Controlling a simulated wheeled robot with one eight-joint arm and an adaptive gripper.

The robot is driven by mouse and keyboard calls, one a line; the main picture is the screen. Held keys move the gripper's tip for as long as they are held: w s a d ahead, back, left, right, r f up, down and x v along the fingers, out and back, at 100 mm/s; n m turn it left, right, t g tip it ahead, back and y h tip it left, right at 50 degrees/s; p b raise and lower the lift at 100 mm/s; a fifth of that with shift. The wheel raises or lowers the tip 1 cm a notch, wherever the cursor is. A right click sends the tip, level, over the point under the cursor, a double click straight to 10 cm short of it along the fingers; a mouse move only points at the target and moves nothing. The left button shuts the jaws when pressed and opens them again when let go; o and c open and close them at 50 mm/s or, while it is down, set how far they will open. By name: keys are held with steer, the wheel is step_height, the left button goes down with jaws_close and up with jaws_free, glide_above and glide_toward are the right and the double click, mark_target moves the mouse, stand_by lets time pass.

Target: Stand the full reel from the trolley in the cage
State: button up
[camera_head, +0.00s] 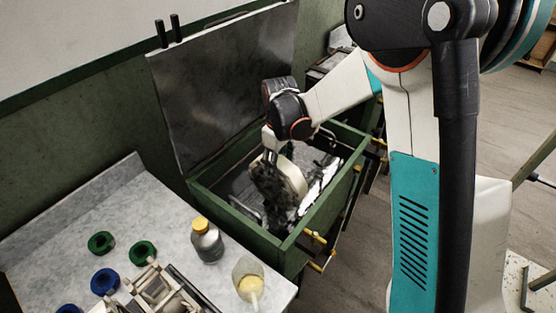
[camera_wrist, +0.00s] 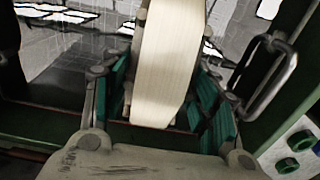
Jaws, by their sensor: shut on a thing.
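The reel (camera_head: 290,181) is a thick disc with a pale rim and a dark, mottled face. It stands on edge, tilted, within the open green box (camera_head: 233,211) in the head view. My gripper (camera_head: 270,147) reaches down from above and is shut on the reel. In the wrist view the reel's cream band (camera_wrist: 165,65) runs between my teal-padded fingers (camera_wrist: 163,95). Whether the reel's lower edge touches the box floor is hidden. I cannot tell whether this box is the cage or the trolley; nothing else is clearly either.
A grey upright panel (camera_head: 225,85) stands behind the box. A metal loop handle (camera_wrist: 268,65) is close to the right in the wrist view.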

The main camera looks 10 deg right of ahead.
steer(key=shift+f+b, duration=3.7)
steer(key=shift+f, duration=2.15)
steer(key=o, duration=1.3)
steer(key=shift+c, duration=0.2)
step_height(320, 180, up, 12)
steer(key=shift+s+d, duration=0.1)
